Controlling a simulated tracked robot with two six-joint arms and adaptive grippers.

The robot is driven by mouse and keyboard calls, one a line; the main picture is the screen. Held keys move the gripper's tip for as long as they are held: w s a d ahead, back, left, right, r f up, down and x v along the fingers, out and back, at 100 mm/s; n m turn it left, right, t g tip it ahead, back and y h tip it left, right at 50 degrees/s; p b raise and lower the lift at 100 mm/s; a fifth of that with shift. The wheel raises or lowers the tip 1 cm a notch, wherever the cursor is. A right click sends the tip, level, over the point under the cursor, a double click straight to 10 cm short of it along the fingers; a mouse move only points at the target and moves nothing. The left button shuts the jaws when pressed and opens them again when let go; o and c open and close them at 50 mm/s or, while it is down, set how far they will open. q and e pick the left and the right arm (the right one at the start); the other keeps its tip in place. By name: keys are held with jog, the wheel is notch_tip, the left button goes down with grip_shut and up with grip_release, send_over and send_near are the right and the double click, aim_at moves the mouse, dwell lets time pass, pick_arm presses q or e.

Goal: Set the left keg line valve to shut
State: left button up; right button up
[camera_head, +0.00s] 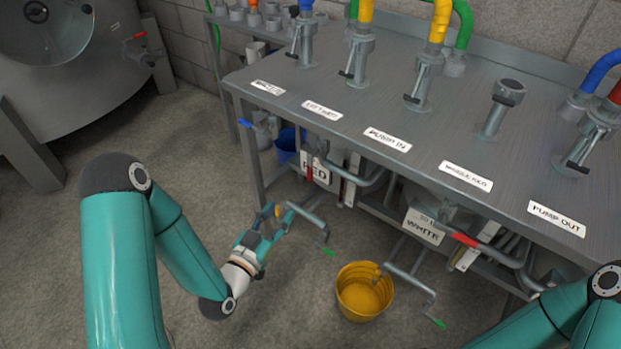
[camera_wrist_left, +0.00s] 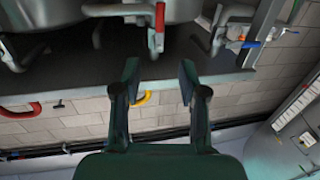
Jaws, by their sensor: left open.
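The left keg line valve is under the bench by the RED sign (camera_head: 320,175). Its red lever (camera_head: 309,166) points up and down, roughly across the grey pipe beside it. The red lever also shows in the left wrist view (camera_wrist_left: 160,18), beyond my fingers. My left gripper (camera_head: 276,222) is open and empty, low in front of the bench, apart from the lever. Its two fingers (camera_wrist_left: 159,78) stand spread in the left wrist view, with the lever above the gap. My right arm shows at the lower right; its gripper is out of view.
A second red lever (camera_head: 465,239) lies near the WHITE sign (camera_head: 424,227). Pipes with green tips (camera_head: 328,252) stick out near my left gripper. A yellow bucket (camera_head: 364,292) stands on the floor. A blue lever (camera_wrist_left: 248,44) is right of the red one. Floor at left is clear.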

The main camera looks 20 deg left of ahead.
aim_at(310, 171)
pick_arm(q)
jog(key=w+d+b, duration=0.1)
jog(key=w, duration=0.4)
jog(key=w+b, duration=0.2)
jog(key=w, duration=0.4)
jog(key=w+d+b, duration=0.1)
jog(key=w, duration=0.4)
jog(key=shift+w+d+b, duration=0.2)
jog(key=shift+d+b, duration=0.1)
jog(key=shift+b, duration=0.05)
grip_shut()
jog(key=shift+d, duration=0.2)
